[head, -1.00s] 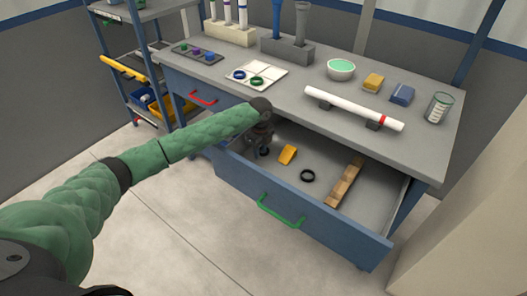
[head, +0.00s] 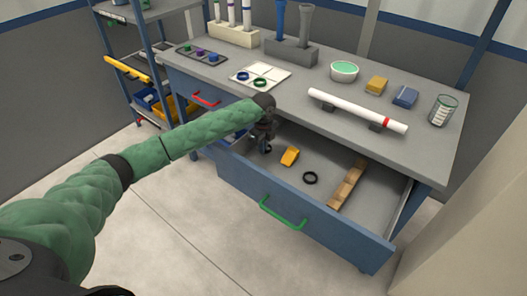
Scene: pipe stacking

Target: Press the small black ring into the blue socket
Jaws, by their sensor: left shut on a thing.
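My left gripper (head: 266,143) is over the back left of the open lower drawer (head: 330,212), pointing down. It is shut on a small dark ring (head: 266,150), which is tiny and partly hidden by the fingers. Another black ring (head: 310,178) lies on the drawer floor to the right. On the bench, a dark holder (head: 193,54) at the back left bears a green, a purple and a blue socket (head: 213,57). The blue socket is at its right end. My right gripper is not in view.
A yellow block (head: 290,156) and a wooden strip (head: 347,185) lie in the drawer.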

